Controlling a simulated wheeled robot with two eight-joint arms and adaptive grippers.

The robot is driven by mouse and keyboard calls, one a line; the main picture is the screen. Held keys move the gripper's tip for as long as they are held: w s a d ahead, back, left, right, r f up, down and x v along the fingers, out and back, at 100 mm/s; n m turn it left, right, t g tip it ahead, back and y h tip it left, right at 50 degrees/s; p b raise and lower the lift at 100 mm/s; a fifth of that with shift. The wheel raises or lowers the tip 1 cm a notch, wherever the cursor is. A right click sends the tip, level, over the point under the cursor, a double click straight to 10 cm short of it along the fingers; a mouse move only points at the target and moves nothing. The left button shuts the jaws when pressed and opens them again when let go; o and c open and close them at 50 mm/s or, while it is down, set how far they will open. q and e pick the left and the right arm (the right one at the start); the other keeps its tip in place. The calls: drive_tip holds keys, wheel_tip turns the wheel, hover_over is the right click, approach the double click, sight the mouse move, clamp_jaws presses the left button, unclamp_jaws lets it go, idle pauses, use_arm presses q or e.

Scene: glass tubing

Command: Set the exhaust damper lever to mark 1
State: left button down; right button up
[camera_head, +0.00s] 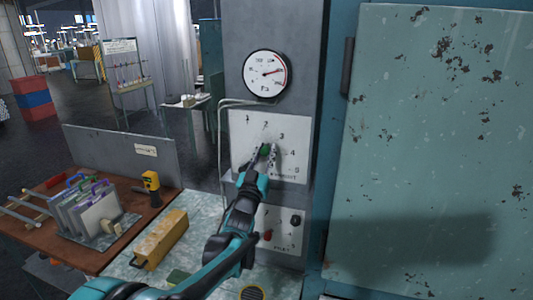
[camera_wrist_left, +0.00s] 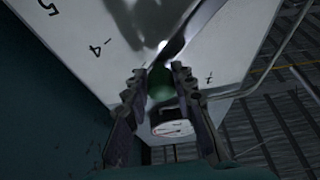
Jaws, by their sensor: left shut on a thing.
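The exhaust damper's white scale plate (camera_head: 241,160), with marks 1 to 5 in an arc, is on the grey panel; the wrist view shows part of it (camera_wrist_left: 75,18). Marks 4 and 5 show at its left there. The lever's green knob (camera_head: 266,151) is between the fingers of my left gripper (camera_head: 265,155). In the wrist view the left gripper (camera_wrist_left: 157,75) is shut on this green knob (camera_wrist_left: 160,84), and a dark lever bar (camera_wrist_left: 178,42) runs up from it. The gripper covers part of the lever, so I cannot tell which mark it points to.
A round gauge (camera_head: 266,74) is above the plate, with a bent pipe (camera_head: 226,103) beside it. A lower plate (camera_head: 282,243) carries red and black knobs. A rusty teal door (camera_head: 430,110) stands right. A yellow box (camera_head: 160,238) and a wooden bench (camera_head: 83,254) are left.

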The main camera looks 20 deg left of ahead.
use_arm(q)
drive_tip(key=shift+a+r+n+y, duration=0.4)
drive_tip(key=shift+a+n, duration=0.05)
drive_tip(key=shift+n, duration=0.25)
drive_tip(key=shift+w+a+r+n+g+y+p, duration=0.1)
drive_tip(key=shift+a+r+n+g+y+p, duration=0.2)
drive_tip(key=shift+a+r+n+y+p, duration=0.75)
drive_tip(key=shift+a+f+n+g+y, duration=0.1)
drive_tip(key=shift+a+n+g+y, duration=0.25)
drive_tip(key=shift+a+n, duration=1.45)
drive_tip(key=shift+w+a+r+n+g+y+p, duration=0.2)
drive_tip(key=shift+a+r+n+y+p, duration=0.45)
drive_tip(key=shift+n, duration=1.3)
drive_tip(key=shift+s+a+f, duration=0.15)
drive_tip(key=shift+f, duration=0.05)
drive_tip(key=c, duration=1.4)
unclamp_jaws()
drive_tip(key=shift+c, duration=0.2)
drive_tip(key=shift+o, duration=0.9)
drive_tip(key=shift+a, duration=0.15)
